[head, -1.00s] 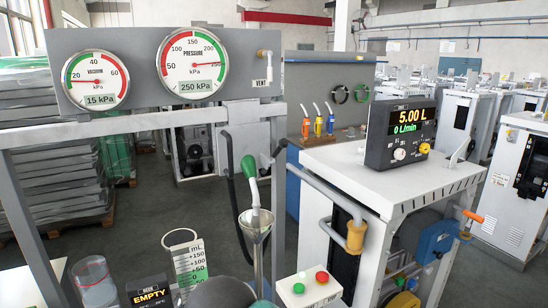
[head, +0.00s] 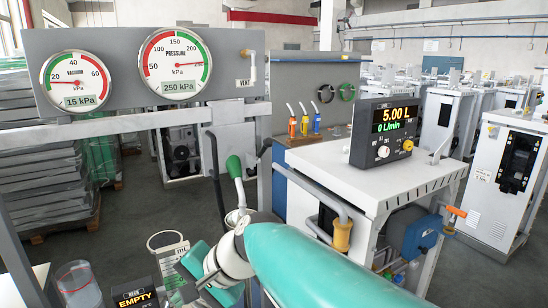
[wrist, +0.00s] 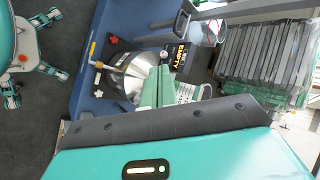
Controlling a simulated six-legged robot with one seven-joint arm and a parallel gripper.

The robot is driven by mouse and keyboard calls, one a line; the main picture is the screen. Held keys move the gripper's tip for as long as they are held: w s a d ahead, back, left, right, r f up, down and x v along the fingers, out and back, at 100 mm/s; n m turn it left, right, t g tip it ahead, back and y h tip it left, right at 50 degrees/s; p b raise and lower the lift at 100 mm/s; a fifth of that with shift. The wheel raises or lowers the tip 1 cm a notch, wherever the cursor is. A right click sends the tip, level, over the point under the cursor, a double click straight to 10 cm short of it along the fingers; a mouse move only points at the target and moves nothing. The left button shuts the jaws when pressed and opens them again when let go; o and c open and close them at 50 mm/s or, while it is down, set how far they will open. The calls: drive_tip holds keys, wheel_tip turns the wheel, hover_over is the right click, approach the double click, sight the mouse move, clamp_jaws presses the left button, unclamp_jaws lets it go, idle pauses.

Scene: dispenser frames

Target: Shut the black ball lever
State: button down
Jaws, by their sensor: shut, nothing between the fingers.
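My gripper's two pale green fingers (wrist: 157,86) are shut and empty in the wrist view, over the rim of a metal bowl (wrist: 130,75). In the head view my arm covers the bowl and the fingertips cannot be made out. A small dark knob-like piece (head: 266,146) shows beside the white cabinet; I cannot tell if it is the black ball lever. No black ball is clear in the wrist view.
A gauge panel (head: 110,35) hangs at the back left. A white cabinet (head: 400,178) with a 5.00 L display (head: 397,114) stands right. An EMPTY display (wrist: 181,51) and a graduated beaker (wrist: 189,92) are close to the fingers.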

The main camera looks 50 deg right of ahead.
drive_tip(key=w+d+r+m+t+h, duration=0.1)
drive_tip(key=w+d+r+m+t, duration=0.15)
drive_tip(key=d+m, duration=0.45)
drive_tip(key=w+d+r+m+t, duration=0.2)
drive_tip(key=d+r+m+t, duration=0.15)
drive_tip(key=d+m, duration=0.45)
drive_tip(key=s+d+r+m+t+h, duration=0.2)
drive_tip(key=d+m+h, duration=0.1)
drive_tip(key=d, duration=0.7)
drive_tip(key=s+d+r+m+t+h, duration=0.2)
drive_tip(key=s+d+r+m+h, duration=0.1)
drive_tip(key=d, duration=0.6)
drive_tip(key=m+h, duration=0.1)
drive_tip(key=m, duration=0.1)
drive_tip(key=shift+s+d+m+t, duration=0.15)
drive_tip(key=shift+d+m+t, duration=0.15)
drive_tip(key=shift+d, duration=0.1)
drive_tip(key=shift+f, duration=0.1)
approach(263, 151)
wheel_tip(263, 151, down, 3)
drive_tip(key=w+d, duration=0.2)
drive_tip(key=w+r, duration=0.2)
drive_tip(key=w, duration=0.1)
drive_tip(key=shift+w+a+r, duration=0.1)
drive_tip(key=shift+w+r, duration=0.2)
drive_tip(key=shift+w+r, duration=0.1)
drive_tip(key=shift+r, duration=0.05)
